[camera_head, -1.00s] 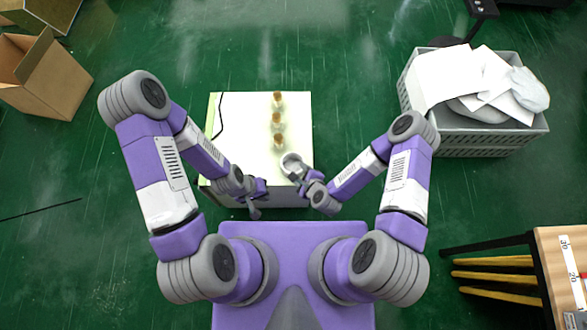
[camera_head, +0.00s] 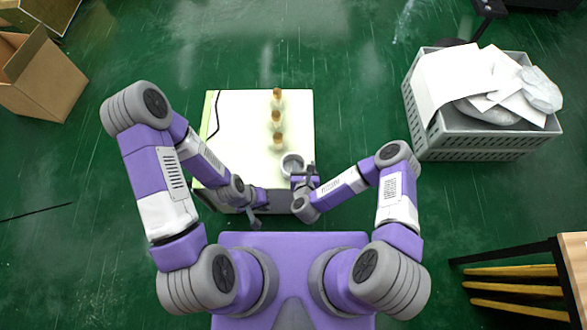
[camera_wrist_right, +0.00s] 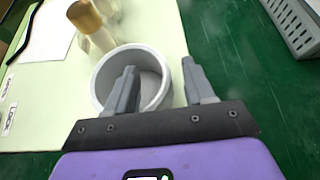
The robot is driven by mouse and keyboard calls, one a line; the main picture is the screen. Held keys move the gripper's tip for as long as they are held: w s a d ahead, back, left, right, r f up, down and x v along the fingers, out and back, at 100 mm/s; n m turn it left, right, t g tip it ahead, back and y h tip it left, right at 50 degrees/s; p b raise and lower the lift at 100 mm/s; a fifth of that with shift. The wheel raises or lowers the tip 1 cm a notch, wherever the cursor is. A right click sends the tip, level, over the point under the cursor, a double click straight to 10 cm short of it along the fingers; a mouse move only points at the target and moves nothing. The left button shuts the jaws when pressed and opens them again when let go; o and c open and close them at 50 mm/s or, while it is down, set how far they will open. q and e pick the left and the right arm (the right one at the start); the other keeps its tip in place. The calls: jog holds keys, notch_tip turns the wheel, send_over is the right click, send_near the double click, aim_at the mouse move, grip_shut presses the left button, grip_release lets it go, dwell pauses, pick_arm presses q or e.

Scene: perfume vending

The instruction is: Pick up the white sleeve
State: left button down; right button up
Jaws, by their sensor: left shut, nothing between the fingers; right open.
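The white sleeve (camera_head: 285,169) is a short, open, ring-like cylinder standing upright near the front right of the pale table top. It also shows in the right wrist view (camera_wrist_right: 152,60). My right gripper (camera_wrist_right: 160,68) is open at the sleeve's near right side. In that view one finger overlaps the sleeve's opening and the other lies outside its right wall. I cannot tell how deep the fingers reach or whether they touch. In the head view the right gripper (camera_head: 306,176) is beside the sleeve. My left gripper (camera_head: 256,205) is shut and empty at the table's front edge.
Several gold-capped bottles (camera_head: 277,118) stand in a row behind the sleeve on the table (camera_head: 240,120); one bottle (camera_wrist_right: 88,20) is close behind it. A grey crate (camera_head: 470,143) stands at the right, a cardboard box (camera_head: 50,85) at the left.

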jog(key=shift+x, duration=1)
grip_shut()
